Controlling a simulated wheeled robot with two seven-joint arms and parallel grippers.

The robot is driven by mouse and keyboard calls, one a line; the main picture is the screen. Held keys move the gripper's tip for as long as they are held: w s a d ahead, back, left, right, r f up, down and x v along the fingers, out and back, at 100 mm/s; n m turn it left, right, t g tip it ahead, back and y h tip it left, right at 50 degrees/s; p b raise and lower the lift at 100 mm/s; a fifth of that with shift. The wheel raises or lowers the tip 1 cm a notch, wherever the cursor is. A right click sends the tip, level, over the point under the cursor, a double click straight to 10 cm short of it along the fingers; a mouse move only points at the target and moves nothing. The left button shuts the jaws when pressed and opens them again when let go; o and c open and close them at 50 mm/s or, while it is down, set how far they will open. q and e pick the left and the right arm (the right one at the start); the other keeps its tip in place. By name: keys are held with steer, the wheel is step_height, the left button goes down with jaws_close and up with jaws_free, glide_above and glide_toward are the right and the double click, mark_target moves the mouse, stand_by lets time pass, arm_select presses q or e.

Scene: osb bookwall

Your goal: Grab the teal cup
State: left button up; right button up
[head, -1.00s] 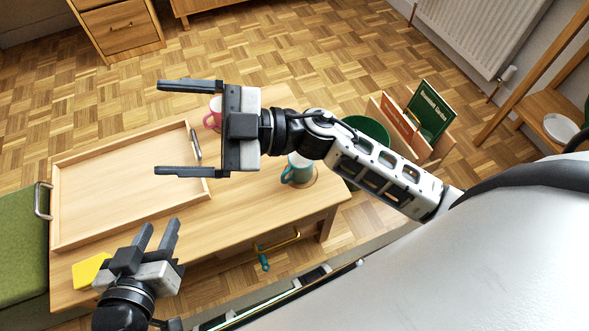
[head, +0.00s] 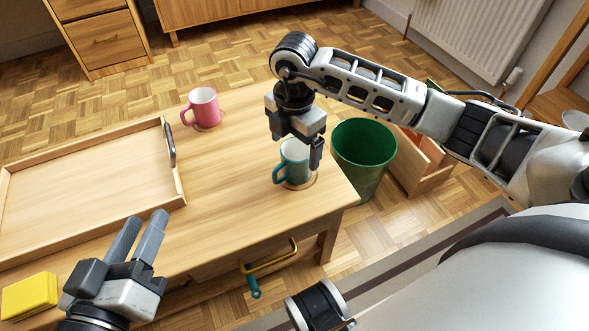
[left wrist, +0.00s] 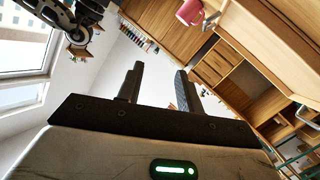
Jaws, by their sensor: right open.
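The teal cup (head: 293,166) stands upright on a round coaster (head: 305,184) near the right end of the wooden table, its handle towards the left. My right gripper (head: 297,150) points down over the cup with its jaws open. One finger shows by the cup's right side and the gripper body hides part of the rim. I cannot tell whether the fingers touch the cup. My left gripper (head: 147,216) is open and empty above the table's front left; its two parted fingers also show in the left wrist view (left wrist: 160,72).
A pink mug (head: 204,108) stands at the table's back. A wooden tray (head: 183,196) with metal handles fills the left. A yellow block (head: 30,296) lies at the front left. A green bin (head: 364,150) stands on the floor right of the table, beside a wooden crate (head: 425,170).

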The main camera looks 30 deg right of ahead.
mark_target(294, 166)
step_height(294, 166, down, 3)
steer(key=shift+r+b, duration=0.15)
steer(key=shift+b, duration=0.2)
step_height(294, 166, down, 2)
steer(key=shift+f+b, duration=0.15)
steer(key=shift+b, duration=0.6)
step_height(294, 166, down, 2)
steer(key=shift+w+f+b, duration=0.15)
steer(key=shift+b, duration=0.45)
steer(key=shift+f, duration=0.25)
arm_select(q)
steer(key=r, duration=0.1)
steer(key=w+r+t+h, duration=0.1)
steer(key=r+m+t, duration=0.1)
steer(key=shift+w+a+r+h, duration=0.1)
steer(key=shift+w+r+h, duration=0.2)
steer(key=shift+w, duration=0.1)
arm_select(e)
steer(key=shift+r, duration=0.1)
steer(key=c, duration=1.2)
